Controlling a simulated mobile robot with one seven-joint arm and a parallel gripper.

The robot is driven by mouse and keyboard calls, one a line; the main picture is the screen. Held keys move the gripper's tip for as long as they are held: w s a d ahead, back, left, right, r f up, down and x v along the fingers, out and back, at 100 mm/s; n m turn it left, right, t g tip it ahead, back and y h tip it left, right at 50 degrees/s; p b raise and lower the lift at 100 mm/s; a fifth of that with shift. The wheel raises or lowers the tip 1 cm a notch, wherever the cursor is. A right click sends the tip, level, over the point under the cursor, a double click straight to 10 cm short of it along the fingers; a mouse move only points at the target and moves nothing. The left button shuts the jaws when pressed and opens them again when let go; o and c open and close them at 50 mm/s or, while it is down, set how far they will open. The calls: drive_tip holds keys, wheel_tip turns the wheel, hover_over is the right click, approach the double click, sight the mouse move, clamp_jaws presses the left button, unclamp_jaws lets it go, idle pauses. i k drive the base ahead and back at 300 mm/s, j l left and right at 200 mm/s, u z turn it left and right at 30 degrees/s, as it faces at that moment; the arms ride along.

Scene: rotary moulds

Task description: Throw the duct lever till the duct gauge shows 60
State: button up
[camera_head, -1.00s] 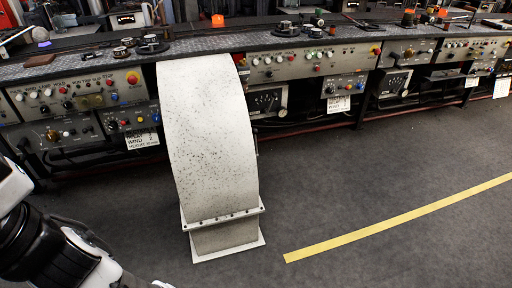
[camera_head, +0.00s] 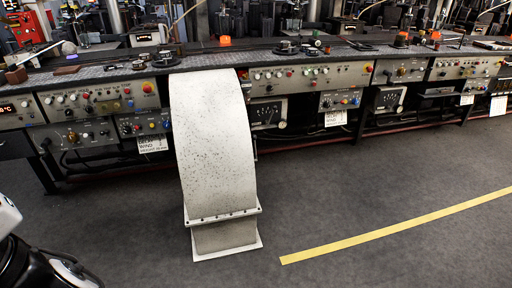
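A large pale duct (camera_head: 213,145), speckled with dark marks, curves down from the bench to a flanged foot on the floor. I cannot make out the duct lever for certain. A square dial (camera_head: 266,114) sits under the bench just right of the duct, and another dial (camera_head: 389,98) is farther right. I cannot tell which one is the duct gauge, and their readings are too small to read. Part of my arm shows at the lower left edge. My gripper is not in view.
A long bench (camera_head: 112,72) with control panels (camera_head: 98,99) of knobs and buttons runs across the view. White paper notices (camera_head: 335,118) hang below it. The grey floor (camera_head: 360,185) in front is clear, with a yellow line (camera_head: 390,230) on it.

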sight(254, 138)
drive_tip(key=i+l, duration=0.25)
drive_tip(key=i, duration=0.25)
drive_tip(key=i+l, duration=0.2)
drive_tip(key=i, duration=0.3)
drive_tip(key=i+l, duration=0.25)
drive_tip(key=i, duration=0.2)
drive_tip(key=i+l, duration=0.2)
drive_tip(key=i, duration=0.3)
